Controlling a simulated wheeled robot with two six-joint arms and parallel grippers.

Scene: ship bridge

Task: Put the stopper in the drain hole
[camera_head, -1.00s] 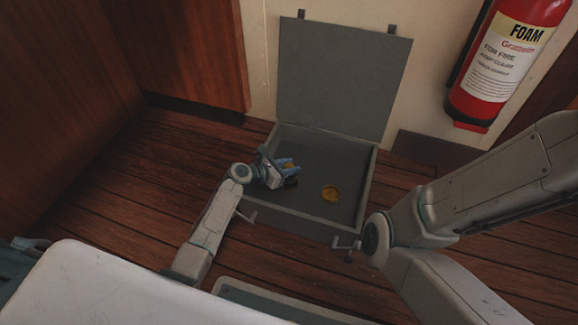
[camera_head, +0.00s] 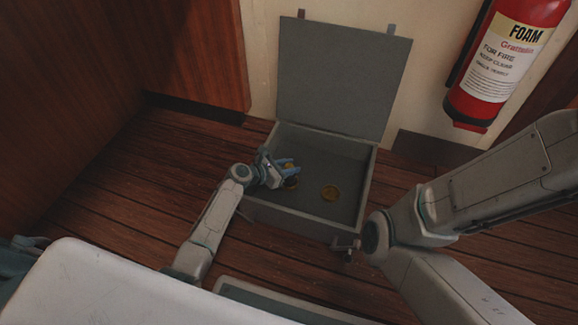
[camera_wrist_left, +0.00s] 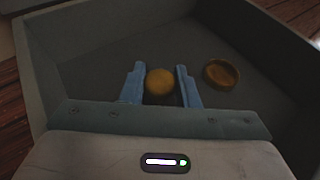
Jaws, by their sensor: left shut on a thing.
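The open grey box (camera_head: 298,222) sits on the wooden floor, its lid raised against the wall. A round brass drain hole (camera_head: 331,193) with a raised rim is in the box floor; it also shows in the left wrist view (camera_wrist_left: 221,74). My left gripper (camera_head: 289,169) reaches into the box, shut on the brass stopper (camera_wrist_left: 159,82), which shows between its blue fingers. The stopper (camera_head: 291,183) is left of the drain hole and apart from it. My right gripper (camera_head: 347,247) is outside the box's near right corner; its jaws are too small to read.
The raised lid (camera_head: 342,80) stands behind the box. A red fire extinguisher (camera_head: 505,60) hangs on the wall at right. The box walls (camera_wrist_left: 95,28) surround the drain hole. Wooden floor (camera_head: 120,200) lies open to the left.

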